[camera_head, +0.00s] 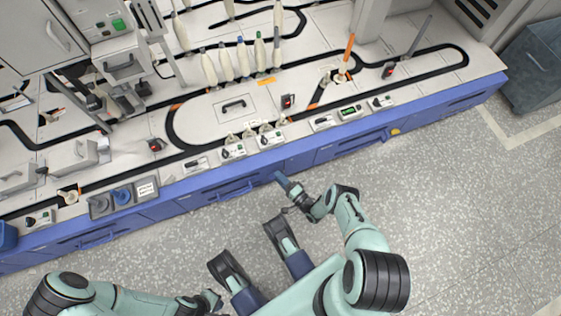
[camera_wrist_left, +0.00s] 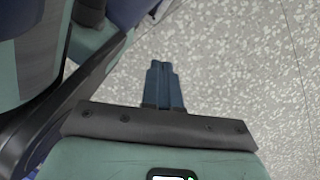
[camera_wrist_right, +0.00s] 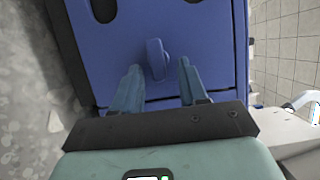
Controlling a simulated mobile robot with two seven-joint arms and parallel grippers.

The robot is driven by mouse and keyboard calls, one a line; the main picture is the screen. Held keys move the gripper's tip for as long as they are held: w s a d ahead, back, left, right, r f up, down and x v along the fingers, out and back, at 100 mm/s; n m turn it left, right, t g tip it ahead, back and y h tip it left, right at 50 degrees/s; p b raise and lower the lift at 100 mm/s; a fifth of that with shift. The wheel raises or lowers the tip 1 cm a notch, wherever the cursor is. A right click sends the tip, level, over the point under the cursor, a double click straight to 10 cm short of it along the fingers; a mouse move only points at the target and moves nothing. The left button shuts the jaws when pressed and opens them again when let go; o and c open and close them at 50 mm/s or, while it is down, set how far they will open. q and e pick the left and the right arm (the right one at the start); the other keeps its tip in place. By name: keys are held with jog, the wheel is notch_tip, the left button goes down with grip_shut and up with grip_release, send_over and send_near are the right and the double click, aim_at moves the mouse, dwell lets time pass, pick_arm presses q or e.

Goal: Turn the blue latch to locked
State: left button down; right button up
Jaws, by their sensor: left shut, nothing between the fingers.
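The blue latch (camera_wrist_right: 156,58) is a small raised tab on a blue panel in the right wrist view. It stands nearly upright in that picture, slightly tilted. My right gripper (camera_wrist_right: 160,70) is open, with one blue finger on each side of the latch and a visible gap to both. In the head view my right gripper (camera_head: 280,177) points at the blue front of the bench, and the latch cannot be made out there. My left gripper (camera_wrist_left: 163,70) is shut and empty above the speckled floor, far from the latch.
The long bench (camera_head: 340,150) has a blue front with drawer handles. A track, several bobbins (camera_head: 227,62) and small control boxes (camera_head: 271,138) stand on its top. A blue knob (camera_head: 122,195) sits near the left end. The floor (camera_head: 450,220) before the bench is clear.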

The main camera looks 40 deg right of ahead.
pick_arm(q)
jog(key=shift+t, duration=0.8)
jog(key=w, duration=0.1)
jog(key=w+r+p, duration=0.1)
jog(key=w, duration=0.1)
jog(key=w+r+p, duration=0.1)
jog(key=shift+w+d+r, duration=0.15)
jog(key=shift+w+d, duration=0.1)
jog(key=shift+d, duration=0.05)
pick_arm(e)
jog(key=s+d, duration=0.2)
jog(key=s, duration=1.1)
jog(key=shift+s, duration=0.2)
